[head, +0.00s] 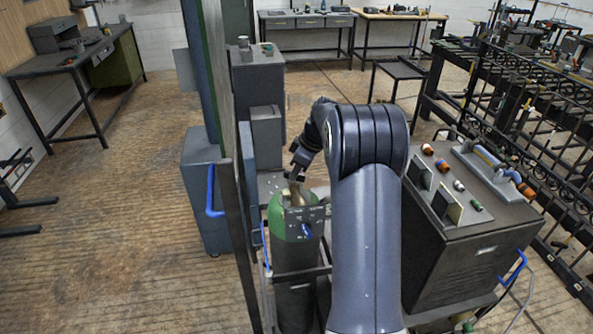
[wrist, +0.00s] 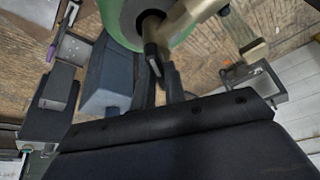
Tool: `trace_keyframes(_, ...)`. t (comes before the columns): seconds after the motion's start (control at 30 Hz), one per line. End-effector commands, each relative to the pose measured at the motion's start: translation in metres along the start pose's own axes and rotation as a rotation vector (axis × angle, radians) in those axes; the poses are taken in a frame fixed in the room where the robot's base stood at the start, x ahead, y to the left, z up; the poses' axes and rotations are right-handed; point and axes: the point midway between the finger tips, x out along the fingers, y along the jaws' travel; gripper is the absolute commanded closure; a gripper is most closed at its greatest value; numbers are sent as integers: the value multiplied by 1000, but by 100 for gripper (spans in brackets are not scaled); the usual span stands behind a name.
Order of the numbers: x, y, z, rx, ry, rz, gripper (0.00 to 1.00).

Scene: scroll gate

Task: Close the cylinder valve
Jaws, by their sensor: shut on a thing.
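The gas cylinder (head: 279,222) has a green shoulder and a dark body and stands upright on a cart. Its brass valve (head: 296,192) rises from the top. In the wrist view the green shoulder (wrist: 112,18) is at the top edge, with the brass valve body (wrist: 186,16) running diagonally beside it. My gripper (head: 297,172) is at the top of the valve, and its dark fingers also show in the wrist view (wrist: 160,72). The fingers are shut on the valve's end part, which they mostly hide.
A dark cabinet (head: 465,245) with small parts on top stands right of my arm. A dark panel with a blue knob (head: 306,230) is in front of the cylinder. Wooden floor is open at far left.

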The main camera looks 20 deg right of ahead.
Motion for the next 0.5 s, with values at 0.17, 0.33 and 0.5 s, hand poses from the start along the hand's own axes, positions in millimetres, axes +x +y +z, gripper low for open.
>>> trace_keyframes(0.17, 0, 0, 0, 0, 0, 0, 100)
trace_keyframes(0.33, 0, 0, 0, 2, 0, 1, 100)
trace_keyframes(0.5, 0, 0, 0, 29, 0, 14, 100)
